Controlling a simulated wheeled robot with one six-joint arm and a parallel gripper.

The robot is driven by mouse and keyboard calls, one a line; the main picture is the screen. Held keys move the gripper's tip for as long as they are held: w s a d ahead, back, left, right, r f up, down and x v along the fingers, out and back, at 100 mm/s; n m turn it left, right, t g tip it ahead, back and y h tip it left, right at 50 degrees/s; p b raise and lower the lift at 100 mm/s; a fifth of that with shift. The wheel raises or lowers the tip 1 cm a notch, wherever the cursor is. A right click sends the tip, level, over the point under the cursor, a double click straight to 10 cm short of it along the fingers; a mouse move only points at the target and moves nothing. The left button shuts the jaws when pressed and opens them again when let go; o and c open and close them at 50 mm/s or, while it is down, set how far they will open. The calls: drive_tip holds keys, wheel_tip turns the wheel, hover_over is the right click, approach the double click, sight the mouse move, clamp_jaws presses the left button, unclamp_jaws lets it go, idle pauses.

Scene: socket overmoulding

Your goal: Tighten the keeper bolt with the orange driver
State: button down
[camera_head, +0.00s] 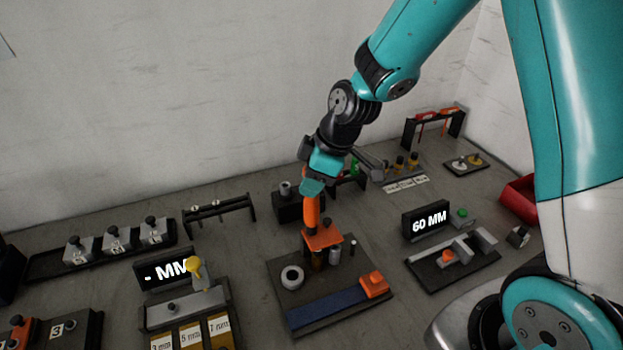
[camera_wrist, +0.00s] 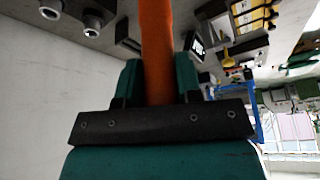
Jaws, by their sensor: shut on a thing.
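My gripper (camera_head: 312,187) is shut on the orange driver (camera_head: 311,212), which it holds roughly upright over the fixture plate (camera_head: 330,278) in the middle of the bench. In the wrist view the driver's orange handle (camera_wrist: 156,45) stands between my teal fingers. The driver's lower end reaches an orange block (camera_head: 325,241) carried on short posts on that plate. The keeper bolt cannot be made out, and whether the driver's tip touches it I cannot tell.
A 60 MM display (camera_head: 427,222) stands to the right, a second display (camera_head: 163,270) to the left. A black rack (camera_head: 219,213) stands behind.

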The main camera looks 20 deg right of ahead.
idle(0.4)
drive_tip(key=shift+r+p, duration=1.95)
drive_tip(key=shift+r, duration=0.55)
drive_tip(key=shift+f, duration=0.1)
